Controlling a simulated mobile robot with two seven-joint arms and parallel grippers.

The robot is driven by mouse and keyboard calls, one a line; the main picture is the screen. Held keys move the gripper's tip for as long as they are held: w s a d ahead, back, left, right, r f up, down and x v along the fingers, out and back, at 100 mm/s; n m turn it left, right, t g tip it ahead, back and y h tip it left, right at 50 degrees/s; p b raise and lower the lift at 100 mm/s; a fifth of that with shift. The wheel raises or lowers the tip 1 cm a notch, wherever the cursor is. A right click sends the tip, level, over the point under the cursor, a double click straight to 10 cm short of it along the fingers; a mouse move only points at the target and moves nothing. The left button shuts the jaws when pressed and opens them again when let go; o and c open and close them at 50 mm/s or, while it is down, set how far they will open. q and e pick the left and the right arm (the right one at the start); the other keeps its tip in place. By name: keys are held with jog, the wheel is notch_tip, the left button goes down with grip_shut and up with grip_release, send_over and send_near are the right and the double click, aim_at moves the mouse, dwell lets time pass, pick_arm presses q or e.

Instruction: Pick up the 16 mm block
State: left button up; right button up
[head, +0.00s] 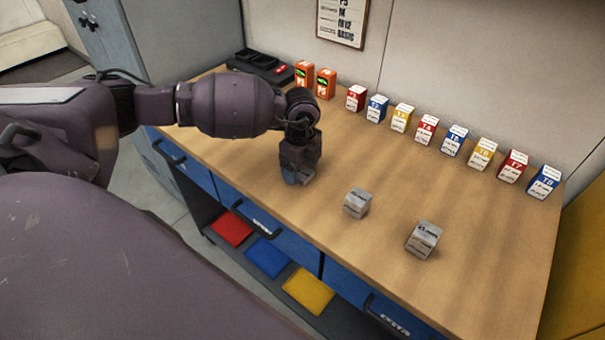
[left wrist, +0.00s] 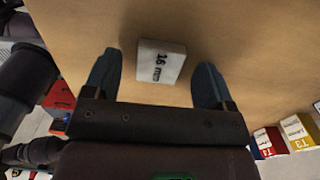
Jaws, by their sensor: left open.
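The 16 mm block (left wrist: 161,61) is a pale grey-white block with dark "16 mm" lettering, lying on the wooden bench top. In the left wrist view it shows between the two finger tips of my left gripper (left wrist: 158,68), with a gap on both sides. My left gripper is open and empty. In the head view my left gripper (head: 296,177) points down just over the bench. The head view does not clearly show the 16 mm block's label. My right gripper is out of view.
Two grey blocks stand right of my left gripper: a nearer one (head: 357,203) and a farther one (head: 424,240). Labelled red, blue and yellow boxes (head: 426,130) line the back. Orange packs (head: 304,74) and a black tray (head: 262,66) stand back left. Bare bench lies between.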

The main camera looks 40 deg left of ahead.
pick_arm(q)
jog(key=shift+f, duration=0.55)
jog(key=c, duration=1)
